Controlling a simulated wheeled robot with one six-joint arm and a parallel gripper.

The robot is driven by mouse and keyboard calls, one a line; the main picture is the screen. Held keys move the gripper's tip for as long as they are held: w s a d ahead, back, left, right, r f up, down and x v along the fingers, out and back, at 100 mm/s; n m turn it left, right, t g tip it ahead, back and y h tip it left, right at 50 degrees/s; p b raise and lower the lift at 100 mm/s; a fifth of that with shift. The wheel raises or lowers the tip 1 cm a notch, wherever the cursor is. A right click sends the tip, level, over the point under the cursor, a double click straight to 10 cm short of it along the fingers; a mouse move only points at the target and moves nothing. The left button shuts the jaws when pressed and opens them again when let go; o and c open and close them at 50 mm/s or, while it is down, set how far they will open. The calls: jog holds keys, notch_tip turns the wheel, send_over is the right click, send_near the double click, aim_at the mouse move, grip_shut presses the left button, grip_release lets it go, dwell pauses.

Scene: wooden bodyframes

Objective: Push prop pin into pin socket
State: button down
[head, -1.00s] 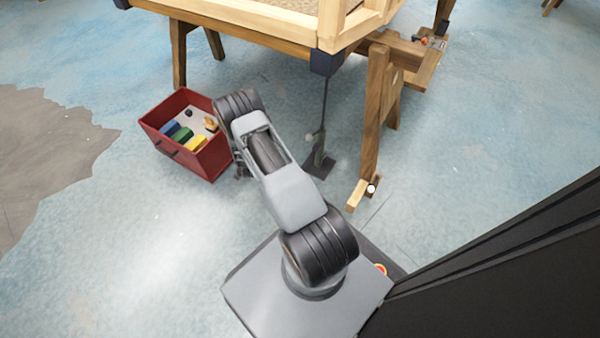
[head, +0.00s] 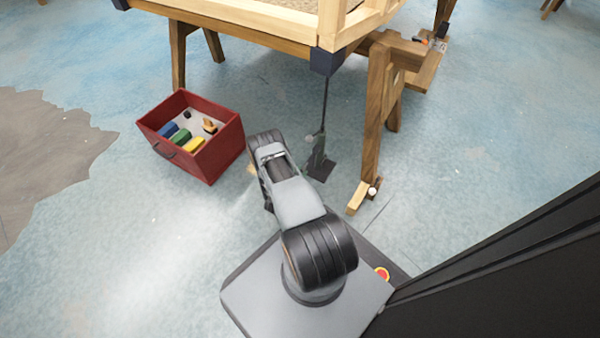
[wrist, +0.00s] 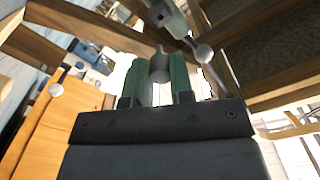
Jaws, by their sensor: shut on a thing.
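In the wrist view my gripper (wrist: 153,72) points up, with its two green-padded fingers closed around a small grey rounded piece (wrist: 159,64). I cannot tell whether that piece is the prop pin. Beyond the fingertips is the grey-green prop (wrist: 172,18), with a pale ball knob (wrist: 203,53) at its side, apart from the fingers. In the head view the prop (head: 320,160) stands on a dark foot plate, its thin rod reaching the frame corner, and the pale knob (head: 309,138) shows on it. The pin socket cannot be made out.
A red crate (head: 228,150) with several coloured blocks stands left of my arm. The wooden bodyframe (head: 255,28) rests on trestles; a trestle leg (head: 374,120) stands right of the prop. Another pale ball (head: 373,191) is at its foot. Floor at front left is clear.

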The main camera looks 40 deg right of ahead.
jog(key=shift+b+x, duration=0.7)
jog(key=shift+x, duration=2.1)
jog(key=shift+x, duration=1.85)
jog(key=c, duration=0.9)
grip_release()
jog(key=shift+w+f, duration=0.1)
jog(key=shift+f, duration=0.05)
